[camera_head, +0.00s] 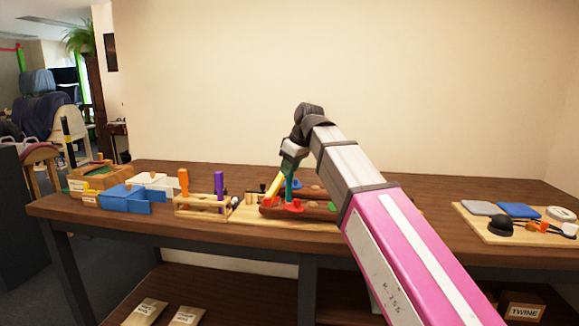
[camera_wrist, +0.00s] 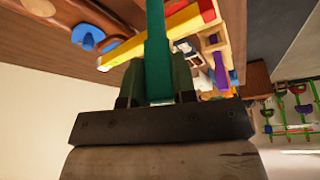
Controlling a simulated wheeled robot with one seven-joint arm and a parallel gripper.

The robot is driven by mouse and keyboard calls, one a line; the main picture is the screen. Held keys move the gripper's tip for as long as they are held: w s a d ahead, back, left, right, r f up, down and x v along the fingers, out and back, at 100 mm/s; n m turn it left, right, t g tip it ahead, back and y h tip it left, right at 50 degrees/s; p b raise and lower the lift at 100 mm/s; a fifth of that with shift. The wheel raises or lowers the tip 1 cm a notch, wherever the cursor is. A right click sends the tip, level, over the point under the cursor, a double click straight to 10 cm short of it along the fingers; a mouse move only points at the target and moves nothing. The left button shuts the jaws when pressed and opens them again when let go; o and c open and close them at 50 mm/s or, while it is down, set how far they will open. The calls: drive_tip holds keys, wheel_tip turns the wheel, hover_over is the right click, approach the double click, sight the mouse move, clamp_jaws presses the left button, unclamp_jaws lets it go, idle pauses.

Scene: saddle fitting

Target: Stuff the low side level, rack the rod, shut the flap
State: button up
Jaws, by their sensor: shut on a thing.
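My gripper (camera_head: 289,165) is shut on a teal rod (camera_wrist: 157,48), held upright over the brown saddle piece (camera_head: 325,214). The teal rod also shows in the head view (camera_head: 289,186), with its lower end near a red piece (camera_head: 294,205); I cannot tell whether they touch. A yellow bar (camera_head: 273,188) slants just left of the rod and crosses behind it in the wrist view (camera_wrist: 165,32). My arm hides the saddle piece's right part; I cannot make out a flap.
A blue open box (camera_head: 128,197) and a white box (camera_head: 155,182) stand left of the rack. A wooden board (camera_head: 490,232) at the right bears pads, a dark dome and small tools. Packets (camera_head: 146,311) lie on the lower shelf. Bare tabletop shows along the back.

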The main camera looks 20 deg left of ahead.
drive_tip(key=shift+f, duration=0.95)
idle(0.9)
drive_tip(key=shift+r, duration=4.05)
